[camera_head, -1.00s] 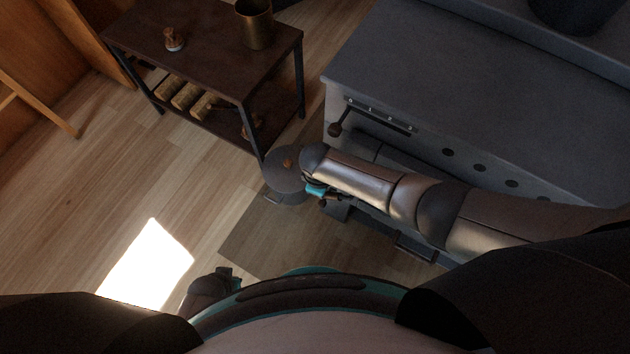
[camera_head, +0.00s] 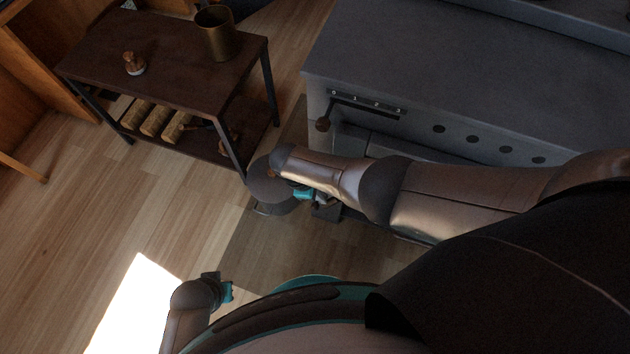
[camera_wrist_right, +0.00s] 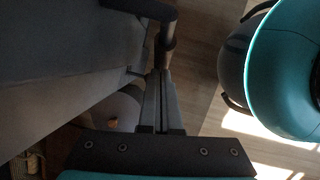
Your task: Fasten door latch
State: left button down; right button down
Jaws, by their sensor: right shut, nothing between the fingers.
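My right gripper (camera_head: 318,199) is low in front of the dark stove (camera_head: 450,75), partly hidden under its own forearm. In the right wrist view its two fingers (camera_wrist_right: 162,75) are shut together and empty. A dark bent handle-like bar (camera_wrist_right: 140,8) with a rod hanging from its end is just beyond the fingertips; I cannot tell whether they touch. It may be the door latch, but the door and catch are not clear. My left gripper (camera_head: 225,291) is low beside my base, away from the stove; its jaws are not clear.
A round grey lidded container (camera_head: 268,190) stands on the floor near my right gripper. A brown side table (camera_head: 165,65) is at the left. The wooden floor (camera_head: 90,215) is clear at lower left.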

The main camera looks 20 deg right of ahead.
jog(key=shift+s+d+f, duration=0.35)
jog(key=shift+d+f, duration=0.05)
jog(key=shift+f, duration=0.15)
pick_arm(q)
jog(key=shift+w+a+r, duration=0.15)
jog(key=shift+a+r, duration=0.1)
pick_arm(e)
jog(key=shift+s+d+f, duration=0.25)
jog(key=shift+d+f, duration=0.1)
jog(key=shift+d, duration=0.1)
pick_arm(q)
jog(key=shift+f, duration=0.1)
